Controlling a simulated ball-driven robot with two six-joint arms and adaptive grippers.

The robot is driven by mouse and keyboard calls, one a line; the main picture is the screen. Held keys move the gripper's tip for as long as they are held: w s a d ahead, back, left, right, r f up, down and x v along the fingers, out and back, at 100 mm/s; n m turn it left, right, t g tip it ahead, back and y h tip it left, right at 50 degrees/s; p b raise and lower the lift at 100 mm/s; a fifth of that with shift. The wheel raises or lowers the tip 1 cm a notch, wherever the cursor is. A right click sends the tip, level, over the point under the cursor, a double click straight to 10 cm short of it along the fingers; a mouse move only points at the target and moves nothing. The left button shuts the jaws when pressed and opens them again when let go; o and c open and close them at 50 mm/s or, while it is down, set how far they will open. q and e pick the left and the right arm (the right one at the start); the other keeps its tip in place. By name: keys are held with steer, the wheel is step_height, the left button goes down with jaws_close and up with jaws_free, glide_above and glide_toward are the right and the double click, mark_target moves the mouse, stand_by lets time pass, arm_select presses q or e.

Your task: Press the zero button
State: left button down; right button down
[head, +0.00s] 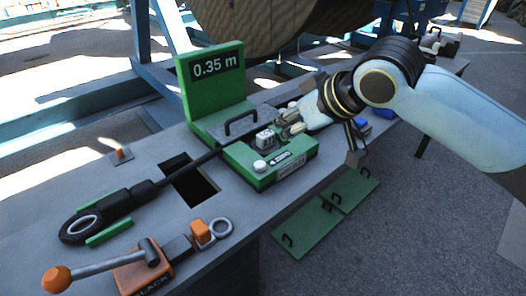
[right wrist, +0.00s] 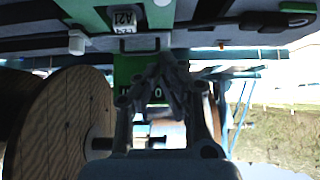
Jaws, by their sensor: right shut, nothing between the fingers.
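The green length meter (head: 212,88) stands on the bench with a display reading 0.35 m. In front of it is a green box (head: 290,168) with a round white button (head: 260,166) on its top left, which I take for the zero button. The button also shows at the top of the right wrist view (right wrist: 160,12). My right gripper (head: 284,123) is shut and empty, above and behind the box, close to a white labelled block (head: 265,140). It is apart from the white button. My left gripper is not in view.
A black cable with a looped end (head: 85,226) lies across the bench, past a dark square opening (head: 188,185). An orange-handled lever clamp (head: 130,275) is at the front left. A wooden reel (right wrist: 65,115) stands behind. Green panels (head: 305,228) lie below the bench edge.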

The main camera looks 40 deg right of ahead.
steer(key=b, duration=0.1)
glide_above(263, 164)
step_height(263, 164, down, 7)
steer(key=shift+s+d+r, duration=0.1)
steer(key=shift+s+r, duration=0.05)
step_height(263, 164, down, 4)
steer(key=shift+r, duration=0.25)
steer(key=shift+f, duration=0.45)
